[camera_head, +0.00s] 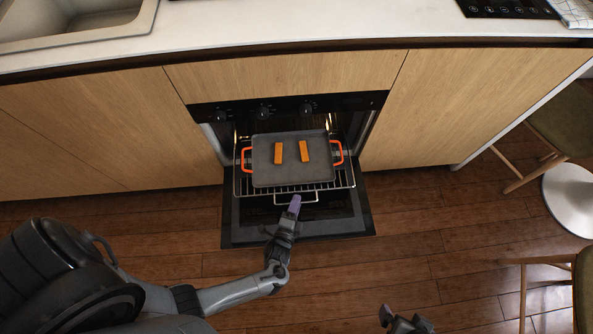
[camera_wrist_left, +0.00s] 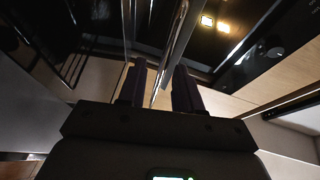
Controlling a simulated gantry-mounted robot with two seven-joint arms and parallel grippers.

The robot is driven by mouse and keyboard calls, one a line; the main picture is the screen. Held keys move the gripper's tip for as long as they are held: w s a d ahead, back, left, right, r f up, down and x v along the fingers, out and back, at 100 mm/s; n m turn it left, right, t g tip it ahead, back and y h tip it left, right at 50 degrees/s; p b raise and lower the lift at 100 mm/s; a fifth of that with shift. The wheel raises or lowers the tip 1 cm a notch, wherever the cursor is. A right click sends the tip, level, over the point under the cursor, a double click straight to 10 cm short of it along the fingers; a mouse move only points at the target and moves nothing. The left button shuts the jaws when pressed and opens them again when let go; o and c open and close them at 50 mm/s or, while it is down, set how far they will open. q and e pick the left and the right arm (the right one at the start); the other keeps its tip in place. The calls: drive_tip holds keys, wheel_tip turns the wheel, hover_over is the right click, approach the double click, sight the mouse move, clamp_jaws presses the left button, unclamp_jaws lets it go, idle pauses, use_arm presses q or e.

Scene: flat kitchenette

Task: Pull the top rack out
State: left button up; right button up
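The oven's top rack (camera_head: 342,183) is a wire rack that reaches out over the lowered oven door (camera_head: 345,224). A wire handle (camera_head: 312,199) hangs at its front edge. A dark grey baking tray (camera_head: 265,160) with orange handles rests on the rack. My left gripper (camera_head: 295,203) is at the rack handle, its purple fingers pointing at the oven. In the left wrist view the fingers of my left gripper (camera_wrist_left: 157,85) stand apart, and a metal bar (camera_wrist_left: 172,58) shows between them. Contact is unclear. My right gripper (camera_head: 404,318) is at the bottom edge, its fingers apart and empty.
Two orange sticks (camera_head: 304,151) lie on the tray. Wooden cabinet fronts (camera_head: 470,100) flank the oven under a white countertop (camera_head: 320,25). Stools (camera_head: 555,125) stand at the right. The wooden floor (camera_head: 400,240) before the oven door is clear.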

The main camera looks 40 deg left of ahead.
use_arm(q)
drive_tip(key=p+v, duration=0.2)
drive_tip(key=v, duration=0.7)
drive_tip(key=shift+s+d, duration=0.15)
drive_tip(key=shift+s, duration=0.2)
drive_tip(key=shift+r, duration=0.1)
drive_tip(key=shift+p, duration=0.3)
